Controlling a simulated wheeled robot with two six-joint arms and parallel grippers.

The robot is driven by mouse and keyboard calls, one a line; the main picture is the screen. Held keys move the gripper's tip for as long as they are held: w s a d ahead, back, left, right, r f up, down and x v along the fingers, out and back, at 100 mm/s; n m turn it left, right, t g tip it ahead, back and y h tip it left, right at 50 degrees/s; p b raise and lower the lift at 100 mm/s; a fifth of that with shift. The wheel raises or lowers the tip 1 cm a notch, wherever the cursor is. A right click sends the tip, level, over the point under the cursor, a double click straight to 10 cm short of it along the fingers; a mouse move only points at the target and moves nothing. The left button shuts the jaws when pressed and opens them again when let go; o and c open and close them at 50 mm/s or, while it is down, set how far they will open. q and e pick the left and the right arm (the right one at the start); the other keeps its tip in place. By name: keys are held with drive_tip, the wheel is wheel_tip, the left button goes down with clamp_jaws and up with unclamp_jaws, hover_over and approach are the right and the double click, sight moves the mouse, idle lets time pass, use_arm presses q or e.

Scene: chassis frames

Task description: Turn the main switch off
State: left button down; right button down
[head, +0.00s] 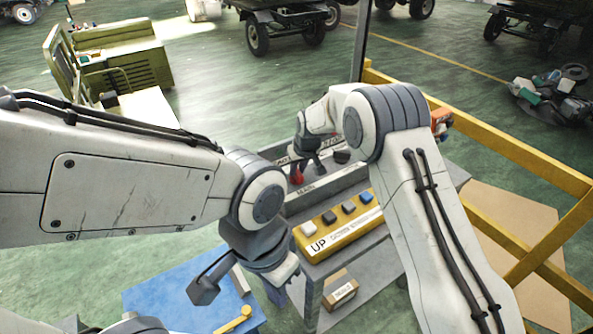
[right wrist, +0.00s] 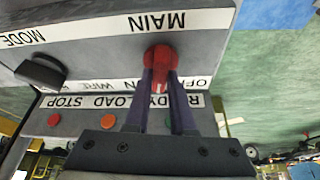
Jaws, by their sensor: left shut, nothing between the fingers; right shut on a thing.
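The main switch is a red knob (right wrist: 161,56) on a grey panel, beside the label MAIN (right wrist: 157,22), which reads upside down in the right wrist view. My right gripper (right wrist: 160,75) is shut on the knob, with one dark finger on each side. In the head view the red knob (head: 297,177) shows small below my right gripper (head: 301,166). My left gripper (head: 281,291) is shut and empty, pointing down in front of the console, away from the switch.
A black mode knob (right wrist: 41,72) sits beside the main switch. A yellow UP button box (head: 340,233) lies on the grey console in front. A blue table (head: 170,294) stands at lower left, and a yellow rail (head: 500,165) runs along the right.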

drive_tip(key=n+b, duration=0.2)
drive_tip(key=n+g+y+b, duration=0.1)
drive_tip(key=n+b, duration=0.1)
drive_tip(key=shift+w+f+n+y, duration=0.2)
drive_tip(key=shift+n+y, duration=0.1)
drive_tip(key=shift+n, duration=0.1)
drive_tip(key=n+g+b, duration=0.1)
drive_tip(key=n, duration=0.1)
drive_tip(key=shift+d+r+n, duration=0.1)
drive_tip(key=shift+n, duration=0.2)
drive_tip(key=shift+r+n+g+y, duration=0.1)
drive_tip(key=shift+n+g+y, duration=0.5)
drive_tip(key=shift+n, duration=1.2)
drive_tip(key=c, duration=0.8)
unclamp_jaws()
drive_tip(key=shift+o, duration=0.2)
